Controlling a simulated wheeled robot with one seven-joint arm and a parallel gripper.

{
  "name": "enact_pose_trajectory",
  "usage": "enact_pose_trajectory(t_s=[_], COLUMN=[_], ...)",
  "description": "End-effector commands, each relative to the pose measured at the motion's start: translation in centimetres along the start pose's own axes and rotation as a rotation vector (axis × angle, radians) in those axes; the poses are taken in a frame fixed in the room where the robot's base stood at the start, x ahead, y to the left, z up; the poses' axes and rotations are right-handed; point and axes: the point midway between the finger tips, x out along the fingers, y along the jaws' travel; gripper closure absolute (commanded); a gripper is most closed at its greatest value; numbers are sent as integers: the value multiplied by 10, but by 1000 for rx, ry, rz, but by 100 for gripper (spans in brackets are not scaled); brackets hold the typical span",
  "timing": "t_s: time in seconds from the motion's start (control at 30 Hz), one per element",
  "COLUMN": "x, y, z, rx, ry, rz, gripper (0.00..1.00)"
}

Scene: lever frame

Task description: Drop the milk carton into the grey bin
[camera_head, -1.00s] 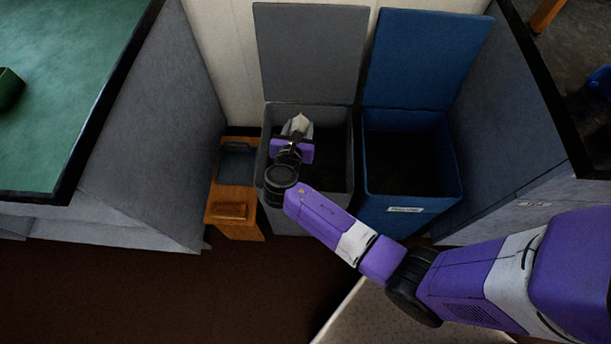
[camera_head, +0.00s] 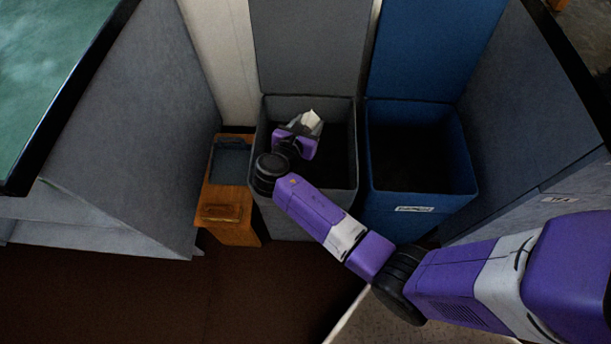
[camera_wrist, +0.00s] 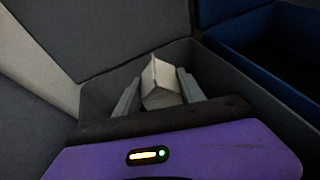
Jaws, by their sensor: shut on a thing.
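The milk carton (camera_head: 311,121) is white with a gabled top. My gripper (camera_head: 304,127) is shut on it, and the carton shows between the two grey fingers in the wrist view (camera_wrist: 160,86). Gripper and carton are over the opening of the grey bin (camera_head: 347,188), within its rim as seen from the head camera. The grey bin's lid (camera_head: 310,45) stands open at the back. In the wrist view, the bin's walls (camera_wrist: 235,90) surround the carton. The carton's lower part is hidden by my gripper, and its height relative to the rim is hard to tell.
A blue bin (camera_head: 420,200) with its lid (camera_head: 430,50) open stands right of the grey bin. A small wooden stand (camera_head: 230,233) with a dark tray stands to the left. Grey panels (camera_head: 130,140) flank both sides, with a green-topped table (camera_head: 50,70) at far left.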

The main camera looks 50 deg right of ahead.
Motion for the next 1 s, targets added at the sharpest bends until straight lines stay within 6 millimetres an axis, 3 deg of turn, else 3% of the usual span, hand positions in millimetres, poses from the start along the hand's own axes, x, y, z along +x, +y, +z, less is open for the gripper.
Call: enact_pose_trajectory(t_s=[0.1, 0.4, 0.43, 0.53, 0.87, 1.0], x=[4, 3, 3, 3, 2, -10], y=[0, 0, 0, 0, 0, 0], z=[-8, -8, -8, -8, -8, -6], rx=[0, 0, 0, 0, 0, -1], ry=[0, 0, 0, 0, 0, 0], rz=[0, 0, 0, 0, 0, 2], gripper=[92, 92, 50, 30, 28, 28])
